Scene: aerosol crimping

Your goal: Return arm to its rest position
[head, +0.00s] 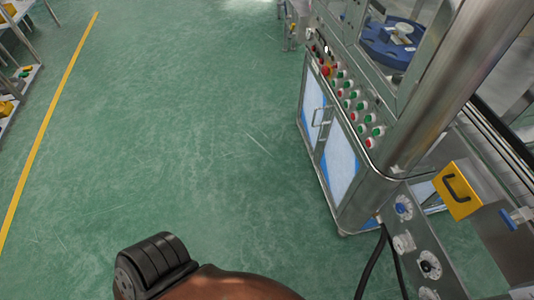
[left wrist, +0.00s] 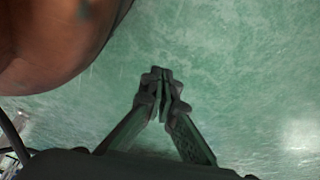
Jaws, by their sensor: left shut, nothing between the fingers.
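My left gripper (left wrist: 161,80) shows in the left wrist view. Its two fingers meet at the tips, with nothing between them, above bare green floor. In the head view a black ribbed part and a brown link of my own arm show at the bottom edge; the gripper's fingers are not visible there. My right gripper shows in neither view.
A steel machine cabinet (head: 341,160) with red and green buttons stands at the right. A yellow box (head: 457,190) with a black handle is beside it. Shelving (head: 17,100) stands at the far left, past a yellow floor line (head: 48,130). The green floor (head: 190,130) between is clear.

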